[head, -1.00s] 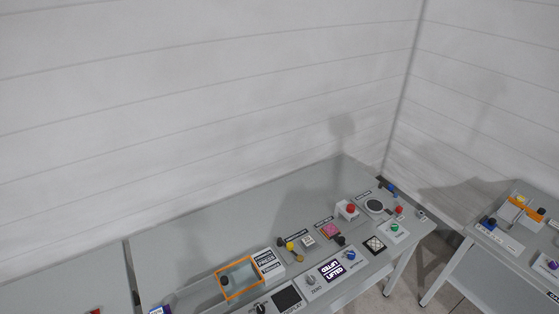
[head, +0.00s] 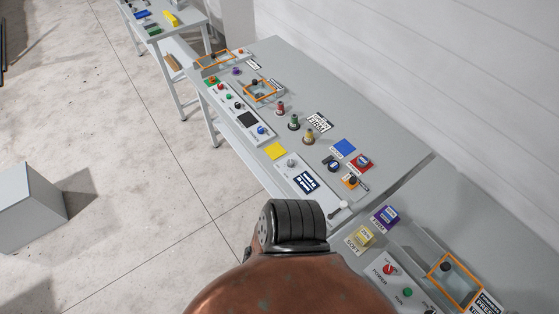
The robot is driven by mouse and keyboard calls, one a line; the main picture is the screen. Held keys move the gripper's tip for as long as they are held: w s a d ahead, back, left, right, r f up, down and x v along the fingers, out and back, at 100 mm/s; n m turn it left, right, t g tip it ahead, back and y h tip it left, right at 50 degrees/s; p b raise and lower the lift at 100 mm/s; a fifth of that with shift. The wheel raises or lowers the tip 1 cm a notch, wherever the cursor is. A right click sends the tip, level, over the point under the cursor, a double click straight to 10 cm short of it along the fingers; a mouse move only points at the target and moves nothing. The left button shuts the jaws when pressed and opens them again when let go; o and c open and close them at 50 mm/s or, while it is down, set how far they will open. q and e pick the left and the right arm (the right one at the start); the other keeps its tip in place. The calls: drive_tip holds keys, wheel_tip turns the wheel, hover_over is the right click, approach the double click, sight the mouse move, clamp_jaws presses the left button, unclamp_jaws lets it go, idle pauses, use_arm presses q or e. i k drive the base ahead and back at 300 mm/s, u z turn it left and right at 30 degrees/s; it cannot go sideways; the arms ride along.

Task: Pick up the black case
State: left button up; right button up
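I cannot make out a black case for certain in the head view. Small dark items lie on the grey table, among them a black square panel (head: 246,119) on a white control strip and a dark round piece (head: 333,165) near the blue square. They are too small to tell as a case. Neither of my grippers shows in the view. A copper-coloured link of mine with a black ribbed joint fills the bottom middle and hides part of the near table edges.
The long grey table (head: 375,135) carries buttons, signs and an orange-framed clear box (head: 260,90). A grey box (head: 38,205) stands on open floor at left.

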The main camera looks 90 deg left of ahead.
sight(334, 166)
drive_tip(key=u, duration=2.2)
